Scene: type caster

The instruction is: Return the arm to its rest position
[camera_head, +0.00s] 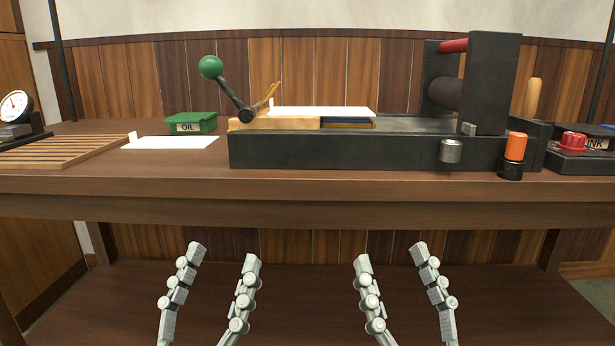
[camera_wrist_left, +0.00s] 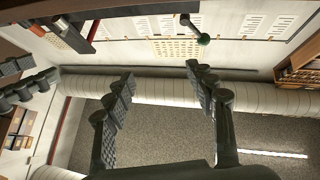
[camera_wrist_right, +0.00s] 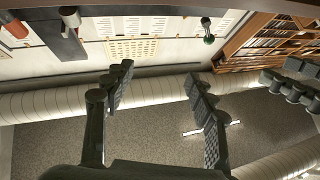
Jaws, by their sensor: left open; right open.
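My left gripper (camera_head: 222,254) is open and empty in the head view, low in front of the workbench edge. My right gripper (camera_head: 391,254) is open and empty beside it, at about the same height. Both point up in the picture, with clear space between them. The left gripper's fingers (camera_wrist_left: 158,78) stand apart in the left wrist view with nothing between them. The right gripper's fingers (camera_wrist_right: 156,76) also stand apart and empty in the right wrist view. Neither gripper touches anything that I can see.
The workbench (camera_head: 300,183) carries a black press (camera_head: 340,152) with a green-knobbed lever (camera_head: 211,67), a green oil box (camera_head: 190,122), a slatted wooden rack (camera_head: 60,151), a white sheet (camera_head: 172,142), an orange-capped bottle (camera_head: 514,155) and an ink box (camera_head: 590,138). A lower shelf (camera_head: 310,290) lies below.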

